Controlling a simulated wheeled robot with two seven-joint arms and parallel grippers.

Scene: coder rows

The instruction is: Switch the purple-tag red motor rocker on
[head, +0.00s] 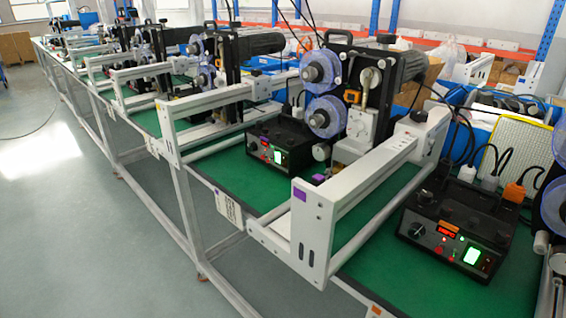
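A black control box (283,143) stands on the green bench in the middle, with a lit green rocker (278,157), a small red display and a knob on its front. A purple tag (300,195) is on the end of the white frame beside it, and a small purple piece (318,178) lies near the box. A red rocker on this box is too small to make out. A second black control box (455,235) at the right has a lit green rocker (472,256), a red display and small red-orange parts. Neither gripper shows.
The white frame (350,195) juts forward between the two boxes. A machine with blue-clear reels (326,116) stands behind the middle box. An orange tag (375,311) is on the right bench edge. More machines recede left; the grey floor (80,220) is clear.

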